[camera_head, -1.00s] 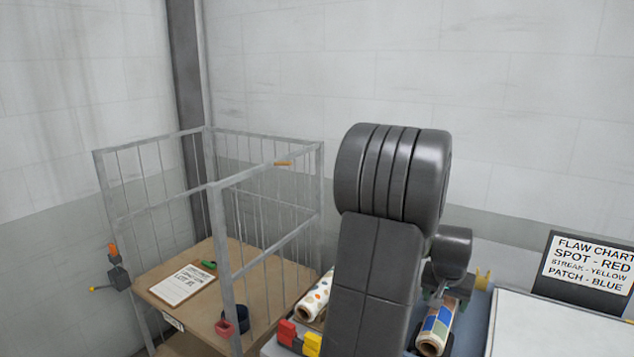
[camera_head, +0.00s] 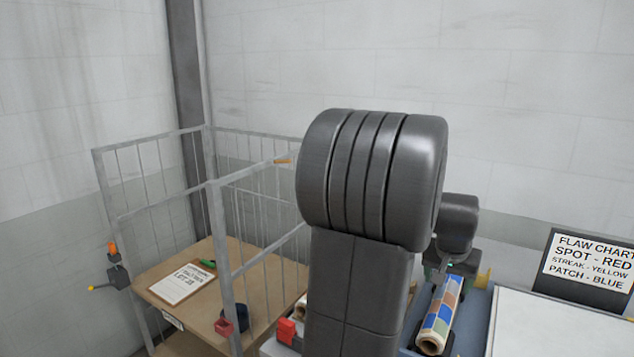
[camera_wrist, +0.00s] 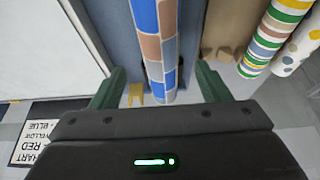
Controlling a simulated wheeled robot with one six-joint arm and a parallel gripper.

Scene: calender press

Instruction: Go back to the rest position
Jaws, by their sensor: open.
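My gripper (camera_wrist: 155,88) shows in the wrist view with its two green fingers spread wide apart. A roll with blue, brown and white patches (camera_wrist: 157,45) lies below, in line with the gap between the fingers. I cannot tell how far below the fingers it is. The same roll shows in the head view (camera_head: 439,318) at the lower right of my dark arm. The arm hides most of the gripper there.
A wire-sided cart (camera_head: 216,190) with a clipboard (camera_head: 182,283) stands at left. A striped roll (camera_wrist: 272,38) and a dotted roll (camera_wrist: 300,45) lie beside the patched one. A flaw chart (camera_head: 588,265) stands behind a white surface (camera_head: 550,330) at right.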

